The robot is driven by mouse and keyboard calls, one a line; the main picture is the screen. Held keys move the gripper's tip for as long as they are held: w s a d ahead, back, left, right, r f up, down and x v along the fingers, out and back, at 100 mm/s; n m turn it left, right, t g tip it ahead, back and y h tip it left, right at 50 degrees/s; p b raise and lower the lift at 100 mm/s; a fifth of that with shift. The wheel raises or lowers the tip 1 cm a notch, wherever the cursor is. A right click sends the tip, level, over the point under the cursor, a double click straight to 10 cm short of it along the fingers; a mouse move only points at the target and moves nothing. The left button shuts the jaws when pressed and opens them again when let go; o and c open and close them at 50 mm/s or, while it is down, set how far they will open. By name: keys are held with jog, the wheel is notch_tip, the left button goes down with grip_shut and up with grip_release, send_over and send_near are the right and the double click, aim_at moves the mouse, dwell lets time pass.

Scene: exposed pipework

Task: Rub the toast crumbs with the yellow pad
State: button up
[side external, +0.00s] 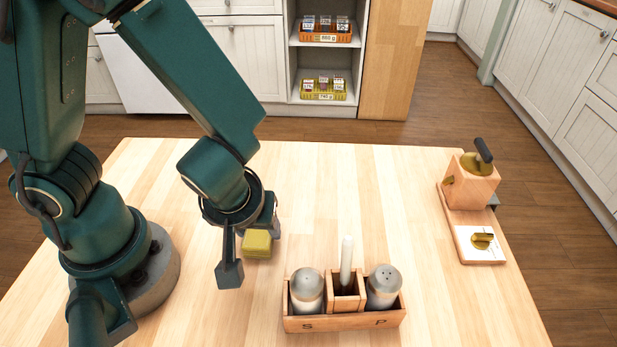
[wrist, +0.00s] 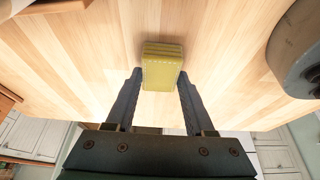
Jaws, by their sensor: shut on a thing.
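The yellow pad (side external: 257,243) is a small block at the end of my arm, left of the middle of the wooden table. My gripper (side external: 249,254) points down and is shut on the pad. In the wrist view the pad (wrist: 162,68) sits between the two fingertips (wrist: 160,76). I cannot tell whether the pad touches the table. I cannot make out toast crumbs in either view; they may be hidden by my arm or too small to see.
A wooden caddy (side external: 345,322) with two shakers and a white upright stick stands right of my gripper, near the front. A wooden stand with brass fittings (side external: 470,186) is at the table's right edge. The tabletop (side external: 350,190) behind the caddy looks clear.

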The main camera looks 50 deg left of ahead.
jog(key=shift+w+a, duration=2.9)
jog(key=shift+a, duration=0.1)
jog(key=shift+w+a+r, duration=0.15)
jog(key=shift+r, duration=0.45)
jog(key=shift+w+a+r, duration=0.1)
jog(key=shift+r, duration=3.35)
jog(key=shift+s, duration=0.1)
